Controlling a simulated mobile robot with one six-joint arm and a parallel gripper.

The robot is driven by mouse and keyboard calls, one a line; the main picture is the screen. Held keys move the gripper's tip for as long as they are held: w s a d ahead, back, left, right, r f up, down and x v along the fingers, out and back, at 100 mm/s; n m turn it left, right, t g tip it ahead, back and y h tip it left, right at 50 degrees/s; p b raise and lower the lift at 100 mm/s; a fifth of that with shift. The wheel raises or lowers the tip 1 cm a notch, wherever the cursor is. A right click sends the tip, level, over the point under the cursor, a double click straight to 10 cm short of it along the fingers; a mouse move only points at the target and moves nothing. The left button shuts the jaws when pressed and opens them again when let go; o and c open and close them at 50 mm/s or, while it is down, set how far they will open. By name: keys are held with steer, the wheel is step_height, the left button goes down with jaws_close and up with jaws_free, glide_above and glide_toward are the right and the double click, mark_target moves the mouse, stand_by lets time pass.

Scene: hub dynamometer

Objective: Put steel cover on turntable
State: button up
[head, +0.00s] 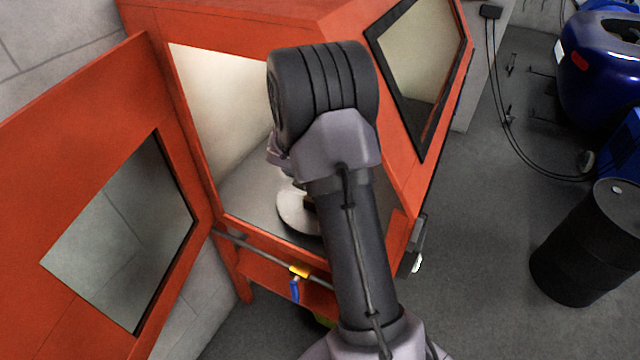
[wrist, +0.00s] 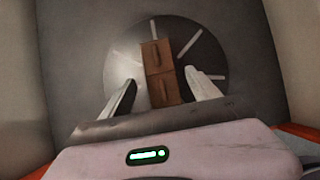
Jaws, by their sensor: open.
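The turntable (wrist: 208,58) is a round grey disc with light radial slots, inside the orange cabinet; part of it shows in the head view (head: 294,214) beside my arm. A brown, boxy, two-part piece (wrist: 157,56) with a dark slot in each part rests on or just above its middle. I cannot tell whether this is the steel cover; no other cover is visible. My gripper (wrist: 160,80) is open, with one light finger on each side of the piece's nearer part. A gap shows at the left finger; contact at the right is unclear.
The orange cabinet (head: 225,22) has its windowed door (head: 75,150) swung open at left. A rail with a yellow and blue valve (head: 297,275) crosses below the opening.

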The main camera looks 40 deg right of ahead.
steer(key=s+a+r+m+y+p, duration=0.1)
steer(key=s+a+r+m, duration=0.3)
steer(key=r, duration=0.4)
steer(key=s+a+r+m+p, duration=0.1)
steer(key=a+r+m, duration=0.4)
steer(key=r, duration=0.4)
steer(key=s+a+r+m+t+y, duration=0.1)
steer(key=s+a+r+m+y, duration=0.2)
steer(key=s+a+m, duration=0.6)
steer(key=s+a+r+m+t+y, duration=0.2)
steer(key=s+a+r+m, duration=0.4)
steer(key=a, duration=0.8)
steer(key=s+m+y, duration=0.1)
steer(key=s+m, duration=0.1)
steer(key=s, duration=0.1)
steer(key=shift+s+a+m+y, duration=0.3)
steer(key=shift+s+m, duration=0.1)
steer(key=shift+f+b, duration=0.6)
steer(key=shift+b, duration=0.05)
